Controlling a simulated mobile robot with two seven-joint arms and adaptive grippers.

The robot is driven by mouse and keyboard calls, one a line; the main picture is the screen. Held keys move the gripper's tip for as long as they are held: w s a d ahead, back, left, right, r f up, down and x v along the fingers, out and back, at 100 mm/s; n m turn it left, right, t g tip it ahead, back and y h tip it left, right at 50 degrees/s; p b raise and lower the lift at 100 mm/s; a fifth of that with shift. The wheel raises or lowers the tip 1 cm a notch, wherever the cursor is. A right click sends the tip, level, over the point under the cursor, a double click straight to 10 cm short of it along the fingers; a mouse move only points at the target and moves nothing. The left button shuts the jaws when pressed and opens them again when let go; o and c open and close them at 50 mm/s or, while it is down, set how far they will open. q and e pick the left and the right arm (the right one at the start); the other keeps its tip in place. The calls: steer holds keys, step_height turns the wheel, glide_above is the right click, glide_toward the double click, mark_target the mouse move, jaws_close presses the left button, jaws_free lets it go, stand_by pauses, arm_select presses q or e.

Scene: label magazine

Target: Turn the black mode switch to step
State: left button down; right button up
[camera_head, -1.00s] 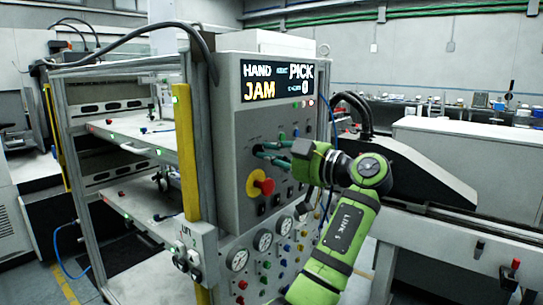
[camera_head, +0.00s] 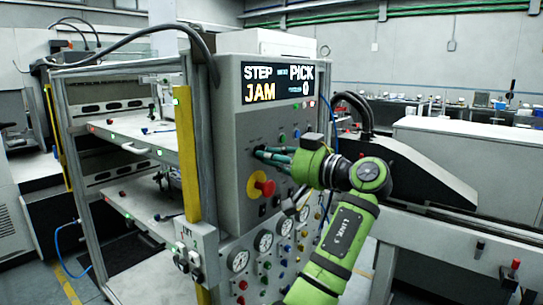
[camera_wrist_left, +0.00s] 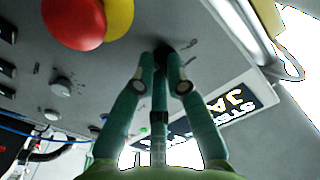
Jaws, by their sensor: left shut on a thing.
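The black mode switch (camera_wrist_left: 164,49) is on the grey control panel (camera_head: 238,150), mostly covered by my fingers in the wrist view. My left gripper (camera_head: 262,153) reaches the panel from the right, above the red mushroom button. In the wrist view its green fingers (camera_wrist_left: 163,66) are closed around the switch knob. The display (camera_head: 278,83) at the top of the panel reads STEP, PICK and JAM. My right gripper is not in view.
The red mushroom button (camera_head: 265,187) on its yellow base sits just below the fingers. Gauges (camera_head: 263,240) and small coloured knobs lie lower on the panel. A yellow post (camera_head: 187,150) stands at the panel's left. A black hose (camera_head: 354,108) runs behind my arm.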

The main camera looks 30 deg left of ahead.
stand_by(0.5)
arm_select(q)
steer(key=c, duration=1.2)
jaws_free()
steer(key=shift+c, duration=0.2)
steer(key=s+d, duration=0.1)
steer(key=d, duration=1.1)
